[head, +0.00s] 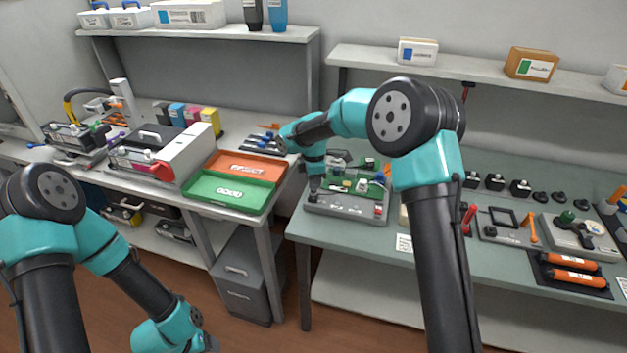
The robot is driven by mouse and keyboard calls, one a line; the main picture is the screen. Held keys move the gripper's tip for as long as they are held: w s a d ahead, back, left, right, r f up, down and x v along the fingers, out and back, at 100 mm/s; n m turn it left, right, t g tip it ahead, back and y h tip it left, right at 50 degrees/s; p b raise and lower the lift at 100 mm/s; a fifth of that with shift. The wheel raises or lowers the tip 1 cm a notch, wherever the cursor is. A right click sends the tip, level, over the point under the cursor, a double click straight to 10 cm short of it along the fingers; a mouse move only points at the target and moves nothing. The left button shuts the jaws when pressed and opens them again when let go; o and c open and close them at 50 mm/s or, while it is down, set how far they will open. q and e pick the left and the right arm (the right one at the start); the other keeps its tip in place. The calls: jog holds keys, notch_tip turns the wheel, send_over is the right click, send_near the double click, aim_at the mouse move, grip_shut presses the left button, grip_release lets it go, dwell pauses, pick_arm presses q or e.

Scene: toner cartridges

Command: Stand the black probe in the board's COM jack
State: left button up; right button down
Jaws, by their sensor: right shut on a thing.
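The grey test board (345,207), with green parts on top, sits at the left end of the right-hand bench. My right gripper (314,190) points down at the board's left end. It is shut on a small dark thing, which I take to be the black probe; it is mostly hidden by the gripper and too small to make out. I cannot tell whether its tip is in the COM jack or above it. My left arm hangs low at the bottom left, and its gripper (208,344) is at the bottom edge, jaws unclear.
A red tool (469,215), a dark frame (502,217) and orange rollers (574,276) lie right of the board. My right forearm crosses above the bench.

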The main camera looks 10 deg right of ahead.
jog(key=shift+f, duration=0.15)
dwell(0.7)
jog(key=c, duration=0.9)
grip_release()
notch_tip(320, 180, up, 18)
jog(key=shift+f, duration=0.25)
jog(key=shift+f, duration=0.1)
